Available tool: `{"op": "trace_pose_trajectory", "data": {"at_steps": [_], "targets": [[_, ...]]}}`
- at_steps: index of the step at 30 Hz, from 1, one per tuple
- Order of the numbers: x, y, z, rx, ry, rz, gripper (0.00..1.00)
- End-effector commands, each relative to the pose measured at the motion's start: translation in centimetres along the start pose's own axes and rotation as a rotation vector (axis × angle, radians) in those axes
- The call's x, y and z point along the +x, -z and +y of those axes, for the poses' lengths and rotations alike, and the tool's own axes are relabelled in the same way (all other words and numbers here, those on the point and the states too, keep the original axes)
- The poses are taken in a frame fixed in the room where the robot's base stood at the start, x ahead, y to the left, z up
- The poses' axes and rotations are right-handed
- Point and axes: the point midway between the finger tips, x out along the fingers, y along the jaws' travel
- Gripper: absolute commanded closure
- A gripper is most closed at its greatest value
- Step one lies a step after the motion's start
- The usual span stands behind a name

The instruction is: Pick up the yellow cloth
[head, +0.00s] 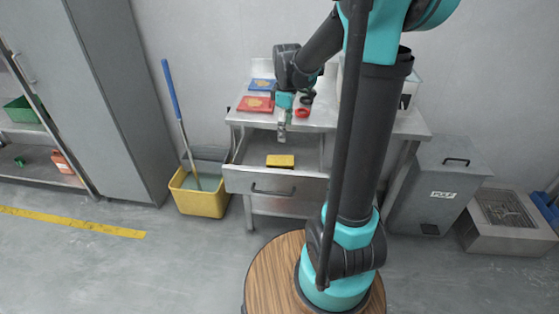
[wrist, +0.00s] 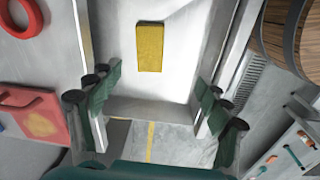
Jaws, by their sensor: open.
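The yellow cloth (head: 280,160) lies flat inside the open drawer (head: 245,183) of the metal table. In the wrist view the cloth (wrist: 149,47) is a yellow rectangle on the pale drawer floor, beyond and between my fingers. My gripper (head: 282,137) hangs over the drawer in the head view, above and apart from the cloth. In the wrist view my gripper (wrist: 160,105) has its dark green fingers spread wide with nothing between them.
The drawer walls rise around the cloth. Red packet (head: 256,104), blue packet (head: 262,85) and a red ring (head: 302,113) lie on the tabletop (head: 325,121). A yellow mop bucket (head: 200,201) stands left of the table, a grey bin (head: 435,187) right.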

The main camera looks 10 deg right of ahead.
Motion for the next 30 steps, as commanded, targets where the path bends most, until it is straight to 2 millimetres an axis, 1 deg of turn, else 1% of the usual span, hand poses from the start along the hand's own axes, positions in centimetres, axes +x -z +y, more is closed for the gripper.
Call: {"op": "trace_pose_trajectory", "data": {"at_steps": [1,3,7,10,24,27,30], "targets": [[-0.2,0.7,0.9,-0.057,0.014,-0.007,0.22],[-0.3,1.3,1.7,-0.122,0.031,-0.014,0.22],[-0.3,1.8,2.3,-0.183,0.046,-0.019,0.22],[0.6,1.8,2.4,-0.191,0.048,-0.02,0.22],[9.1,1.6,2.0,-0.188,0.047,-0.019,0.22],[10.5,1.6,1.9,-0.188,0.047,-0.019,0.22],[11.3,1.5,1.8,-0.188,0.046,-0.019,0.22]]}}
